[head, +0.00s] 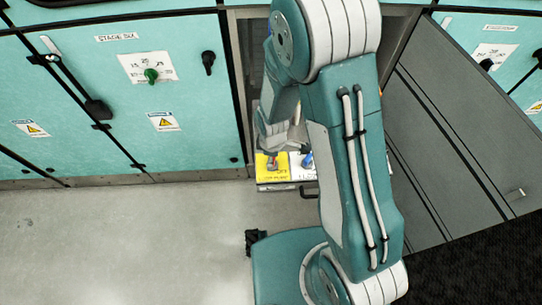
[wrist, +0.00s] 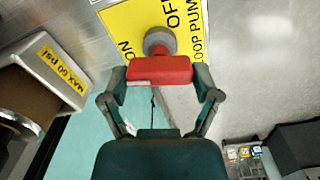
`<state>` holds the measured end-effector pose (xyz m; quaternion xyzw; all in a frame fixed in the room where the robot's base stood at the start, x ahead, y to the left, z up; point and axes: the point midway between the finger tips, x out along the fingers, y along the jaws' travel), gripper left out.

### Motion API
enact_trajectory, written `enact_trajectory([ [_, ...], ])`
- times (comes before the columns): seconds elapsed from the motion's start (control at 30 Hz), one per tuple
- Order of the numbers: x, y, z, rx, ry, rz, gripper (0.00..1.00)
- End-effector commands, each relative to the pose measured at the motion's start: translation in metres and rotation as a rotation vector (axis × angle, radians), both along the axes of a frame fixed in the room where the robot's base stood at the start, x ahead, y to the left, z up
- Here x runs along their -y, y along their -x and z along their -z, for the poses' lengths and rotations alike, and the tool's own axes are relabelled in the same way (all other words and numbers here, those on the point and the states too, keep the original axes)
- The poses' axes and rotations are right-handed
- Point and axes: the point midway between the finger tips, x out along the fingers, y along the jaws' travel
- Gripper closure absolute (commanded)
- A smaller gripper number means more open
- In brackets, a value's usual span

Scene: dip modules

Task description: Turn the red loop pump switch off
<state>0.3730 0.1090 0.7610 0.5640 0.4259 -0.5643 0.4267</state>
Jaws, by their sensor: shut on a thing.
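The loop pump switch has a red handle (wrist: 160,71) on a grey round hub (wrist: 159,42). The hub stands on a yellow plate (wrist: 128,22) with black lettering; "ON", "OFF" and "OOP PUM" are readable in the wrist view. The handle reaches from the hub toward my wrist camera. My gripper (wrist: 160,84) has one finger at each end of the red handle and is shut on it. In the head view my gripper (head: 271,142) is over the yellow plate (head: 268,178), and my arm hides part of that area. I cannot tell exactly which label the handle points to.
A white plate (head: 296,174) adjoins the yellow one, with a blue handle (head: 307,160). A white box labelled "MAX 60 psi" (wrist: 62,80) is close on the left in the wrist view. Teal cabinets (head: 110,100) and a grey panel (head: 450,120) flank my arm. The floor (head: 120,230) front left is clear.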

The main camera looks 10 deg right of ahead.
Motion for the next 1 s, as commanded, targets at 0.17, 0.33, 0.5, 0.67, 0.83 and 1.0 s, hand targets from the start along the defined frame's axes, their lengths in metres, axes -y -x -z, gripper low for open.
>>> enact_trajectory([
  [0.17, 0.0019, 0.0011, 0.0006, -0.003, 0.001, 0.167, 0.68],
  [0.33, 0.0022, 0.0015, 0.0006, -0.003, 0.002, 0.33, 0.68],
  [0.5, 0.0024, 0.0019, 0.0007, -0.004, 0.003, 0.491, 0.68],
  [0.67, 0.0024, 0.0024, 0.0007, -0.004, 0.003, 0.643, 0.68],
  [0.83, 0.0025, 0.0027, 0.0008, -0.005, 0.004, 0.804, 0.68],
  [1.0, 0.0023, 0.0029, 0.0008, -0.005, 0.006, 0.961, 0.68],
])
